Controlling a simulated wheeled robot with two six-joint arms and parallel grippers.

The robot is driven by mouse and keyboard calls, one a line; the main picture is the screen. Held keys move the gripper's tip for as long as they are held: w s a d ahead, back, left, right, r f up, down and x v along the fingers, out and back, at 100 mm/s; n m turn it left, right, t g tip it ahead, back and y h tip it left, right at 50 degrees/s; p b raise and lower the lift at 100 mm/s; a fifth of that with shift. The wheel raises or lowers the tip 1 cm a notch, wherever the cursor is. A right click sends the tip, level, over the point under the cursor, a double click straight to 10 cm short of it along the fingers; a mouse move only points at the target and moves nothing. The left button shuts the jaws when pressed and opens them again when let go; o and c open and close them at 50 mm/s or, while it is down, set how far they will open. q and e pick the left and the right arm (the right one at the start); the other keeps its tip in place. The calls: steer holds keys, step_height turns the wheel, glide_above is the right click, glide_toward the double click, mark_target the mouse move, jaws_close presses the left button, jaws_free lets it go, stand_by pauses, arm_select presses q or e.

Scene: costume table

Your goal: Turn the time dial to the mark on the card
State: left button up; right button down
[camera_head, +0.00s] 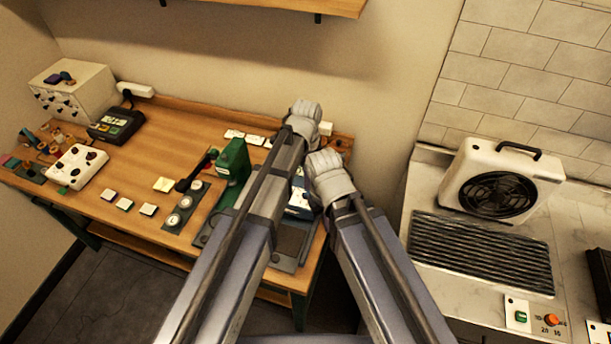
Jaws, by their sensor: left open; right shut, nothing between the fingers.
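A green button (521,316) is on the same panel, left of the dial. A white card (598,332) lies at the right edge, cut off, and its mark cannot be made out. My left gripper (304,109) is open over the back right of the wooden table. My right gripper (326,163) is shut and empty just below it. Both are far left of the dial.
A white fan unit (502,183) with a black handle stands at the back of the counter, behind a dark slatted grille (481,253). The wooden table (110,178) holds a green device (233,162), control boxes and several cards. A wooden shelf (290,4) hangs above.

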mark_target(306, 192)
arm_select(q)
steer(key=shift+w, duration=0.1)
steer(key=shift+d+f+b, duration=0.1)
steer(key=shift+f+b, duration=0.25)
steer(key=shift+b, duration=0.05)
step_height(306, 192, down, 7)
steer(key=b, duration=0.7)
steer(key=shift+f, duration=0.1)
jaws_close()
